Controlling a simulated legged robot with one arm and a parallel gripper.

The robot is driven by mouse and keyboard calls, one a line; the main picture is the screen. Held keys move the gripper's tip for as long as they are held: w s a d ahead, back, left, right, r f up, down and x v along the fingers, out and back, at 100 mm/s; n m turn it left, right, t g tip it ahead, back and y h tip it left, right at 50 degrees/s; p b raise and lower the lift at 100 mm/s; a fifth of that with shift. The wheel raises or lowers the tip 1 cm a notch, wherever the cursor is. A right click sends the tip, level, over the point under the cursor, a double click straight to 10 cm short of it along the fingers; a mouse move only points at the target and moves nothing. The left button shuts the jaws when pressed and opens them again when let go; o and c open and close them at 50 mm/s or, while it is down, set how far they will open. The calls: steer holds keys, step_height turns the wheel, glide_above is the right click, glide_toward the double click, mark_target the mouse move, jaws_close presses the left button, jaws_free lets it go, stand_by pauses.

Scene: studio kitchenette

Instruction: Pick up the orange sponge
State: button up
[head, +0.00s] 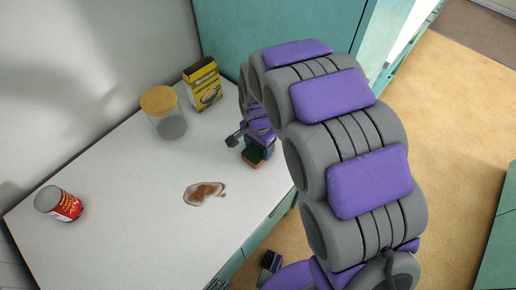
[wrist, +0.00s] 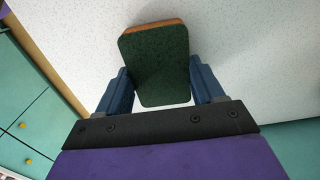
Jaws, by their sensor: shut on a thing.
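The orange sponge (wrist: 153,61) has a dark green scouring face and an orange edge at its far end. In the wrist view it sits between the two blue fingers of my gripper (wrist: 160,88), which is shut on it. In the head view the sponge (head: 253,155) shows small below my gripper (head: 258,147), near the right edge of the white counter (head: 130,215). Whether the sponge touches the counter or is just above it I cannot tell.
A brown spill (head: 203,193) lies on the counter left of the sponge. A glass jar with a wooden lid (head: 163,113) and a yellow box (head: 203,85) stand at the back. A red can (head: 60,204) is at the left. The counter's middle is otherwise clear.

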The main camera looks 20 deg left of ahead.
mark_target(258, 149)
steer(key=shift+r, duration=0.1)
steer(key=shift+r+p, duration=0.7)
steer(key=shift+r, duration=1.15)
steer(key=s+d, duration=0.3)
steer(key=s, duration=0.1)
steer(key=s+d+p, duration=0.1)
steer(key=s+d, duration=0.2)
steer(key=d, duration=0.1)
steer(key=s+d+r+p, duration=0.1)
steer(key=s+d, duration=0.3)
steer(key=shift+s, duration=0.35)
